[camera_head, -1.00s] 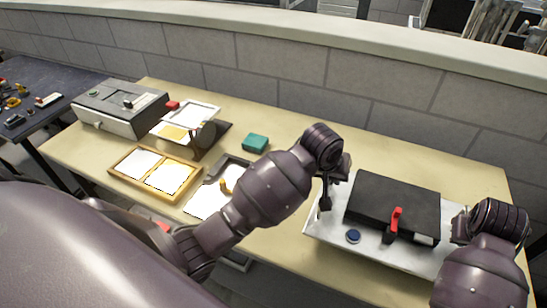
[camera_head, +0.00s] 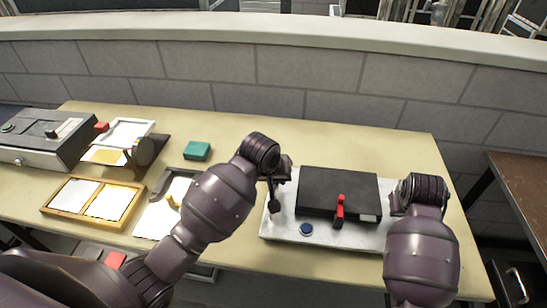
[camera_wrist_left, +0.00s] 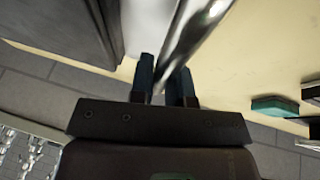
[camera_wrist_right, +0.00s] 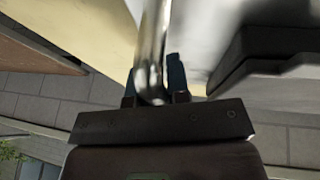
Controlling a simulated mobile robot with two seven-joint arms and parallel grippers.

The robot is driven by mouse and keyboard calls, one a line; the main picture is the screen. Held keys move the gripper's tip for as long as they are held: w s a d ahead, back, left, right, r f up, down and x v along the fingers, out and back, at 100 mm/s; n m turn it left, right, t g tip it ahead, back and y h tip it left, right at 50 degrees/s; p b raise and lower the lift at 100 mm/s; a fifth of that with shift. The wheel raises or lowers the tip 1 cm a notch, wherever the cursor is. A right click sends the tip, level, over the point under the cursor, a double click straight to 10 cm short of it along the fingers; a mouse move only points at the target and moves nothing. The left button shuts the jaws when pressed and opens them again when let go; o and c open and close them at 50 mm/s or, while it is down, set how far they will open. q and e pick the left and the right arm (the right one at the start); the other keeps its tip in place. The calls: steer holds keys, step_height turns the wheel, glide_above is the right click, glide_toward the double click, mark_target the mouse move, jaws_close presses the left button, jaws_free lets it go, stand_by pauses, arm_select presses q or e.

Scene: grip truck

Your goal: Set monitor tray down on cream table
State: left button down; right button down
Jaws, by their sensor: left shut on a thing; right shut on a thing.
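The monitor tray (camera_head: 350,233) is a pale metal tray carrying a black box (camera_head: 320,188) with a red lever (camera_head: 340,208) and a blue knob (camera_head: 306,229). It appears over the right part of the cream table (camera_head: 231,133), near its front edge. I cannot tell whether it touches the top. My left gripper (camera_head: 275,198) is shut at the tray's left end, on a shiny metal bar (camera_wrist_left: 190,40) in the left wrist view. My right gripper (camera_head: 396,205) is shut at the right end, on another bar (camera_wrist_right: 151,50) in the right wrist view. The fingertips are partly hidden.
On the table's left part stand a teal box (camera_head: 197,151), a wooden frame with white panels (camera_head: 95,200), a dark-edged tray (camera_head: 155,218) and a grey machine (camera_head: 45,140). A block wall (camera_head: 300,75) runs behind. A brown table (camera_head: 520,195) stands at right.

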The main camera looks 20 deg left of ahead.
arm_select(q)
steer(key=shift+f, duration=0.5)
arm_select(e)
steer(key=shift+f, duration=0.5)
arm_select(q)
steer(key=c, duration=1.5)
jaws_free()
steer(key=shift+f, duration=0.15)
steer(key=shift+c, duration=0.2)
arm_select(e)
steer(key=c, duration=1.5)
jaws_free()
steer(key=shift+f, duration=0.15)
steer(key=shift+c, duration=0.2)
arm_select(q)
steer(key=o, duration=0.4)
arm_select(e)
steer(key=o, duration=0.4)
arm_select(q)
steer(key=shift+o, duration=0.2)
arm_select(e)
steer(key=shift+o, duration=0.2)
arm_select(q)
steer(key=v, duration=1.2)
arm_select(e)
steer(key=v, duration=1.2)
arm_select(q)
steer(key=shift+s+a, duration=0.1)
arm_select(e)
steer(key=shift+s, duration=0.1)
